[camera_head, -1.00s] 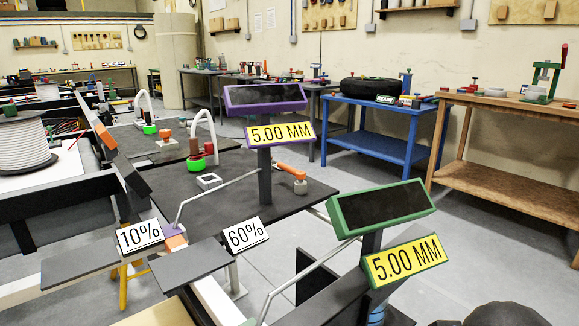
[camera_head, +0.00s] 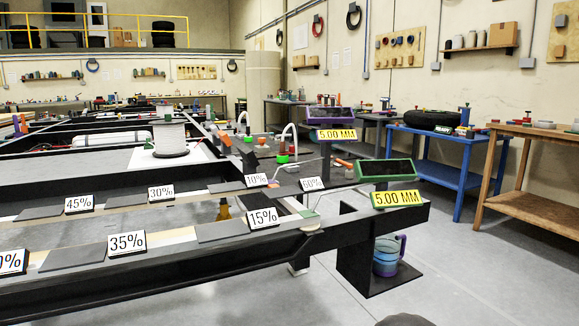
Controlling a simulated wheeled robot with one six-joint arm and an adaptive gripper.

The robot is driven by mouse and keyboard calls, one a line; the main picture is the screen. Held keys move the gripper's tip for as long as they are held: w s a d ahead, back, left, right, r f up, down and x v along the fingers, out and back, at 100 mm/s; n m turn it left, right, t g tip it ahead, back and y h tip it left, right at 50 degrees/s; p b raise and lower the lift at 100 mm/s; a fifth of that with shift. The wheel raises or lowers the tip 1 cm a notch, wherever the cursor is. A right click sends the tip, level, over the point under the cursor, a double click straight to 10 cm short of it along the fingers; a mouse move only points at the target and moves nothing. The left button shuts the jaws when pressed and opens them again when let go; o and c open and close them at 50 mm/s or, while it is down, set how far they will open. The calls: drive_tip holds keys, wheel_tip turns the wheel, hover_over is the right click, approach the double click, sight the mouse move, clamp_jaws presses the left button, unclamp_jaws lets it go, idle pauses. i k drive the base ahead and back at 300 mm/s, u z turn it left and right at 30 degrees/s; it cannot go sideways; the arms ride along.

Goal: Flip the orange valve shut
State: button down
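A small orange lever (camera_head: 343,163), which looks like the orange valve, shows at the far end of the chassis, just left of the green-framed display. It is small and partly hidden here, so I cannot tell its exact angle. My gripper is not in view. A dark rounded shape at the bottom edge may be part of my own body.
The long black chassis frame (camera_head: 180,278) crosses in front, with percentage signs on it. A green-framed display (camera_head: 387,170) and a purple-framed one (camera_head: 327,114) stand at its end. A blue mug (camera_head: 386,257) sits on a low bracket. Grey floor (camera_head: 480,270) is open at right.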

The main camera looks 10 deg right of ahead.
sight(349, 165)
drive_tip(key=z, duration=1.05)
drive_tip(key=i, duration=0.75)
drive_tip(key=z, duration=1)
drive_tip(key=i, duration=1.1)
drive_tip(key=u, duration=0.7)
drive_tip(key=i, duration=0.85)
drive_tip(key=u, duration=1.05)
drive_tip(key=i, duration=0.25)
drive_tip(key=u, duration=0.3)
